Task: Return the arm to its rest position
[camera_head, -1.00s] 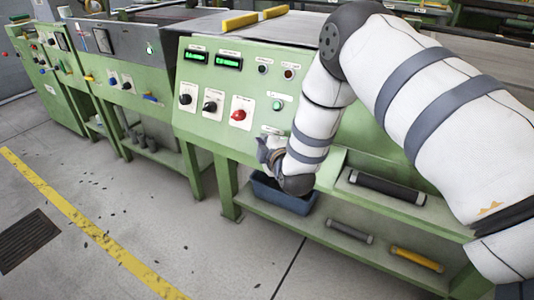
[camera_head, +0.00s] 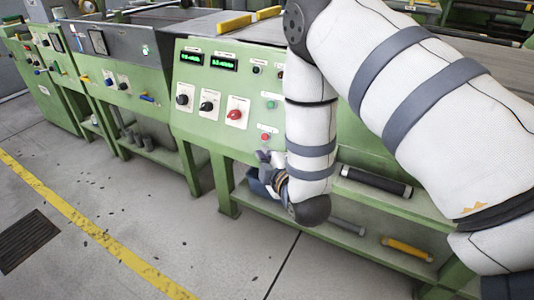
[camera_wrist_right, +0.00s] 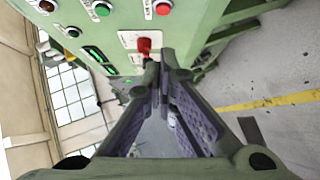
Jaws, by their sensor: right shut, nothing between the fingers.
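My right arm comes in from the right in the head view and bends downward in front of the green extruder (camera_head: 222,128). My right gripper (camera_head: 264,158) is small and partly hidden by its own wrist, in front of the lower edge of the control panel. In the right wrist view the two fingers of the gripper (camera_wrist_right: 165,68) meet at the tips, with nothing between them. Beyond the tips is the panel with a red knob (camera_wrist_right: 144,46). My left gripper is in neither view.
A black roller (camera_head: 376,183), a grey roller (camera_head: 347,226) and a yellow roller (camera_head: 407,249) lie to the right.

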